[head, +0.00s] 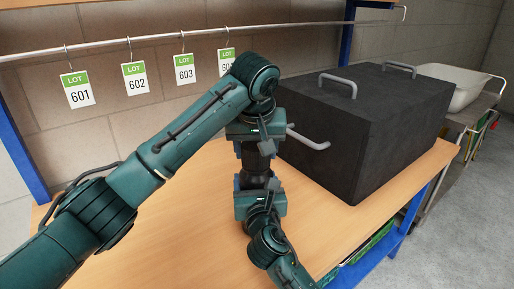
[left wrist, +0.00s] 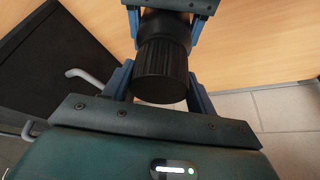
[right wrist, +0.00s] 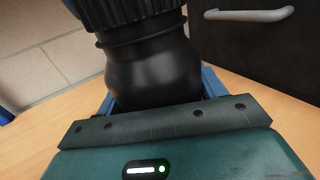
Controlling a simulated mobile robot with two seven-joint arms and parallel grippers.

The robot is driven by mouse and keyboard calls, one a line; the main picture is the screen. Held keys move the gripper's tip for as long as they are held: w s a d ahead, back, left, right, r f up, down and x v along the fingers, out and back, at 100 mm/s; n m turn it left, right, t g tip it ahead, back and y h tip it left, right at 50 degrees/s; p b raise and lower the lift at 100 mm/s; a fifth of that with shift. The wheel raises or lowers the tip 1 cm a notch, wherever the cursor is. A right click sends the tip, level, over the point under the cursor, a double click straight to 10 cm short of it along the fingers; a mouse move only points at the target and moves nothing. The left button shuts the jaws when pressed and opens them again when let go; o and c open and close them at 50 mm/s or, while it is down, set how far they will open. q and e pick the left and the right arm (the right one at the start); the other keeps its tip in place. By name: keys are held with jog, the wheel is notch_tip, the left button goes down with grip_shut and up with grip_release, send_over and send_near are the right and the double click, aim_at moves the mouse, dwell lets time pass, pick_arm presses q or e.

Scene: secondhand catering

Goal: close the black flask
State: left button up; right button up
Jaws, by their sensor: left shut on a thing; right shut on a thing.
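The black flask (head: 257,166) stands upright between my two grippers, above the wooden table. My left gripper (head: 256,148) is at its top, with its blue fingers shut on the ribbed black cap (left wrist: 160,72). My right gripper (head: 257,184) is below, shut on the smooth flask body, which shows in the right wrist view (right wrist: 155,72). The cap is in line with the body and sits at its neck; I cannot tell how tightly it is on. My grippers hide much of the flask in the head view.
A large dark box (head: 365,130) with grey handles stands close at the right on the wooden table (head: 180,235). Lot tags (head: 134,78) hang from a rail behind. A white tub (head: 455,88) is at the far right. The table's left part is clear.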

pick_arm(q)
jog(key=m+h, duration=0.1)
jog(key=m, duration=0.2)
jog(key=m+h, duration=0.1)
jog(key=m, duration=0.2)
jog(key=shift+a+m+g+h, duration=0.15)
jog(key=shift+m+g+h, duration=0.15)
jog(key=shift+m+g, duration=0.1)
jog(key=m+g, duration=0.1)
jog(key=m, duration=0.2)
jog(key=m+h, duration=0.1)
jog(key=m, duration=0.1)
jog(key=shift+w+m+g, duration=0.15)
jog(key=shift+m+g, duration=0.25)
jog(key=m+g, duration=0.1)
jog(key=m, duration=0.1)
jog(key=m+g, duration=0.1)
jog(key=m, duration=0.2)
jog(key=shift+w+m+h, duration=0.1)
jog(key=shift+m+h, duration=0.2)
jog(key=shift+h, duration=0.1)
jog(key=m+g, duration=0.1)
jog(key=m, duration=0.3)
jog(key=shift+w+r+m+g, duration=0.1)
jog(key=shift+w+m+g, duration=0.05)
jog(key=shift+m+g, duration=0.25)
jog(key=shift+m+g+y, duration=0.3)
jog(key=shift+m+y, duration=0.1)
jog(key=shift+m, duration=0.6)
jog(key=o, duration=1)
